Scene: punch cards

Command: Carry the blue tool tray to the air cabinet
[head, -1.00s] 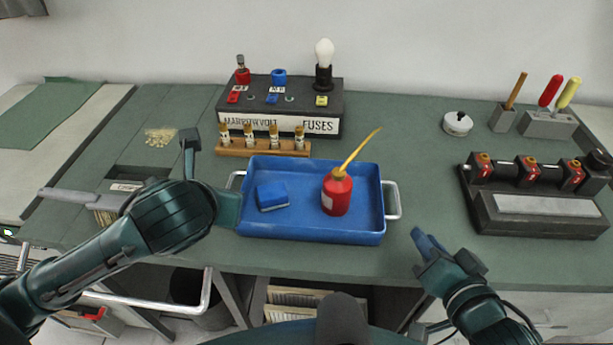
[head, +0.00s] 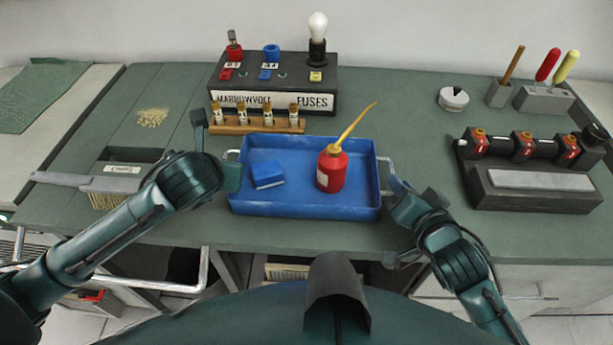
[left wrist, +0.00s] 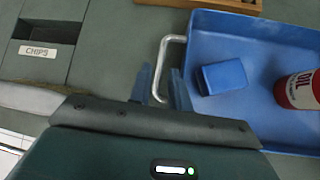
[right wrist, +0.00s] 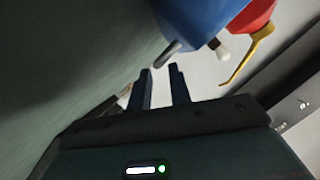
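The blue tool tray (head: 305,210) lies on the green bench with a metal handle at each side. It holds a blue block (head: 267,174) and a red oil can (head: 332,174) with a yellow spout. My left gripper (head: 232,172) is at the tray's left handle. In the left wrist view its fingers (left wrist: 163,88) are apart, with the handle (left wrist: 161,62) between them. My right gripper (head: 396,187) is by the right handle (head: 387,166). In the right wrist view its fingers (right wrist: 161,80) are apart, with the handle (right wrist: 168,54) just beyond the tips. The air cabinet cannot be made out.
A fuse box (head: 275,95) with a bulb and a wooden fuse rack (head: 256,125) stand behind the tray. A brush (head: 105,190) lies to the left. A dark block device (head: 530,190) and tool holders (head: 543,98) stand at the right. The bench's front edge is close.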

